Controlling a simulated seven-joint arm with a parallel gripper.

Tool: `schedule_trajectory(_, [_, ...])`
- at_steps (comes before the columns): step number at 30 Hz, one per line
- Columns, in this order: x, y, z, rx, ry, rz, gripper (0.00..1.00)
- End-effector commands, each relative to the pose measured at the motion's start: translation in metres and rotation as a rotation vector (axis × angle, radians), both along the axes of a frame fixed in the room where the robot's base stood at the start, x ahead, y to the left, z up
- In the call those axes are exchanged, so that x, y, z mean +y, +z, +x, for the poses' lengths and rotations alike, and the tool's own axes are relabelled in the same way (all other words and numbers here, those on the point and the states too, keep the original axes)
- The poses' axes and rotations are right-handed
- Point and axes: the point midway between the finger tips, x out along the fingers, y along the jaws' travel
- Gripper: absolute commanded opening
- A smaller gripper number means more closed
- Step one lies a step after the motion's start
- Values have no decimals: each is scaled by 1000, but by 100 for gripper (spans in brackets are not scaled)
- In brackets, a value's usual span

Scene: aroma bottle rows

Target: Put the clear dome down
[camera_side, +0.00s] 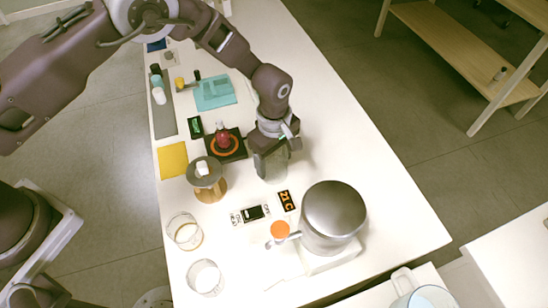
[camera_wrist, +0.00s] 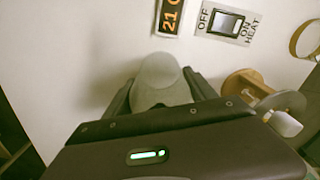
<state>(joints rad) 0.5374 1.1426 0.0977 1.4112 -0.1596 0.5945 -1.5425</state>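The clear dome (camera_side: 271,167) is between the fingers of my gripper (camera_side: 271,152) in the side view. It looks upright, with its lower edge close to the white table; I cannot tell whether it touches. In the wrist view the dome (camera_wrist: 158,72) shows as a greyish rounded shape between the two dark fingers of my gripper (camera_wrist: 160,88), which are closed against its sides. The fingers and gripper body hide part of it.
A black mat with an orange ring (camera_side: 237,152) and red bottle (camera_side: 222,136) lies left. A wooden stand (camera_side: 211,190) is nearby. In front are a 21 C display (camera_side: 287,200), a heat switch (camera_side: 251,214) and a metal pot (camera_side: 333,217). The table right of my gripper is clear.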

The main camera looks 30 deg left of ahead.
Motion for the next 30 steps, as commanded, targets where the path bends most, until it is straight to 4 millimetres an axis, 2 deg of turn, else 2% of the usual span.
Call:
schedule_trajectory(9, [0, 0, 0, 1, 0, 0, 79])
schedule_trajectory(12, [0, 6, 0, 0, 0, 0, 79])
schedule_trajectory(14, [-1, 16, 1, -3, 0, -1, 79])
schedule_trajectory(21, [0, 82, 1, -3, -1, -1, 79])
schedule_trajectory(24, [0, 104, 1, -3, -1, 0, 79])
schedule_trajectory(30, [0, 123, 0, 0, 0, 0, 79])
